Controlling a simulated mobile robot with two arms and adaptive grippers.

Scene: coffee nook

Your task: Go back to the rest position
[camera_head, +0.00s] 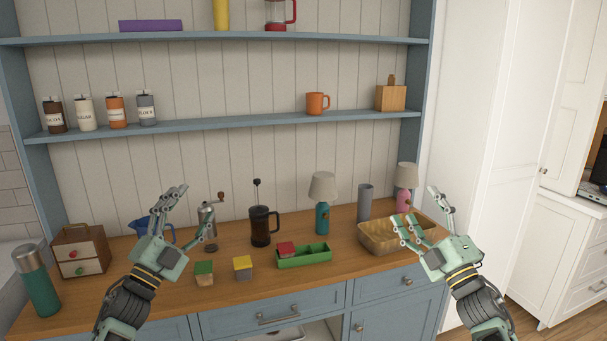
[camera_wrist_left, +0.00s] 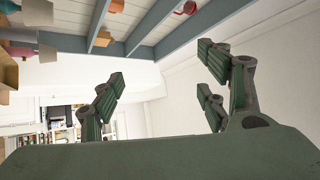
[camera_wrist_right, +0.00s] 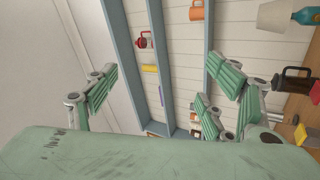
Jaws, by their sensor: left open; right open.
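My left gripper (camera_head: 176,212) is open and empty, raised in front of the left part of the counter, with its fingers pointing up. In the left wrist view its fingers (camera_wrist_left: 160,95) are spread with nothing between them. My right gripper (camera_head: 421,212) is open and empty, raised in front of the right end of the counter. In the right wrist view its fingers (camera_wrist_right: 165,90) are apart with only the shelves behind them.
The wooden counter (camera_head: 120,290) holds a green tray (camera_head: 318,258) with a red-topped block, two loose blocks, a French press (camera_head: 261,228), a teal lamp (camera_head: 322,215), a grey cylinder (camera_head: 364,203), a small drawer box (camera_head: 81,250) and a green flask (camera_head: 38,285). Shelves (camera_head: 240,124) hang above.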

